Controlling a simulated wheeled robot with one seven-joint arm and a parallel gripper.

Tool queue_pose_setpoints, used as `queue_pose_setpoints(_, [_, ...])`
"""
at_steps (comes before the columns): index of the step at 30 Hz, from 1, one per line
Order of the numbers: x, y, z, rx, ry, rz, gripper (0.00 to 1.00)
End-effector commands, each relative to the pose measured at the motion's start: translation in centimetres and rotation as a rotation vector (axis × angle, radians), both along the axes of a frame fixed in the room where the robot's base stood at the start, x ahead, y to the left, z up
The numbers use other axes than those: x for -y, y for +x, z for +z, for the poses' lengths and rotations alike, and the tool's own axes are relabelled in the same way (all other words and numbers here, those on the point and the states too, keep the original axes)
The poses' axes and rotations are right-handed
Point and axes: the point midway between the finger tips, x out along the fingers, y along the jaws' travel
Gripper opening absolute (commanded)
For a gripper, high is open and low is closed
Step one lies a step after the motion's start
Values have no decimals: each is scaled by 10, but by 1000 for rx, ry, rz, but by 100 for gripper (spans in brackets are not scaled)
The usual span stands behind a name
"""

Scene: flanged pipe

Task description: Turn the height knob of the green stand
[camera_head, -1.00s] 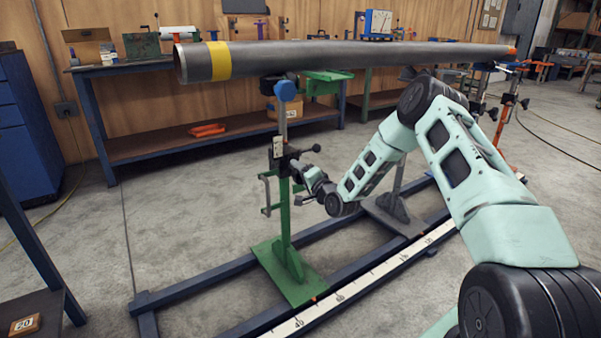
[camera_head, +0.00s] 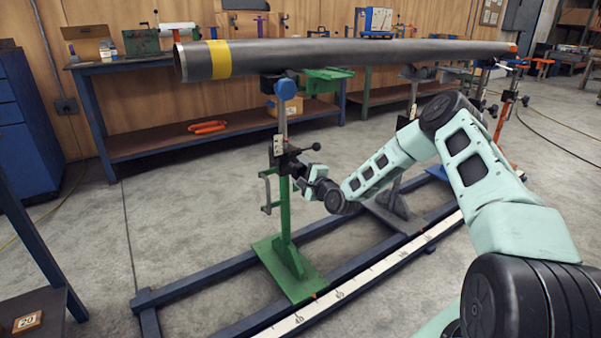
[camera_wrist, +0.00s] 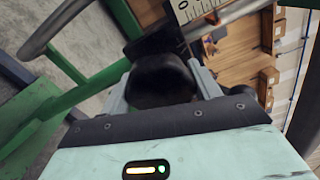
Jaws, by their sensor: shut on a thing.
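The green stand (camera_head: 285,215) stands upright in the head view, its base plate on the blue floor frame and its blue roller (camera_head: 285,89) under the pipe (camera_head: 350,54). My gripper (camera_head: 302,178) is at the right side of the stand's column, below the black clamp block. In the wrist view a round black knob (camera_wrist: 162,80) sits between the two fingers of my gripper (camera_wrist: 160,88), which is shut on it. In the head view the gripper hides this knob.
A grey stand (camera_head: 393,205) is to the right of my gripper. The blue floor frame carries a white scale strip (camera_head: 365,282). A blue workbench (camera_head: 150,150) stands behind. The pipe runs above the arm, and open floor lies to the left.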

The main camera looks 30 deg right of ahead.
Motion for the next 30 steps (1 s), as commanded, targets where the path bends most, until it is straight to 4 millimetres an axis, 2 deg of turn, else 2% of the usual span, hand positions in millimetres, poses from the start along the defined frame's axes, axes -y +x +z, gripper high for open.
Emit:
queue_pose_setpoints(14, [1,-1,-2,-4,11,-1,39])
queue_pose_setpoints(15, [1,-1,-2,-4,11,-1,73])
queue_pose_setpoints(16, [1,-1,-2,-4,11,-1,82])
queue_pose_setpoints(17, [1,-1,-2,-3,11,-1,84])
queue_pose_setpoints(26, [0,-2,-1,-2,11,-1,84])
queue_pose_setpoints(30, [1,-15,0,-4,11,0,84])
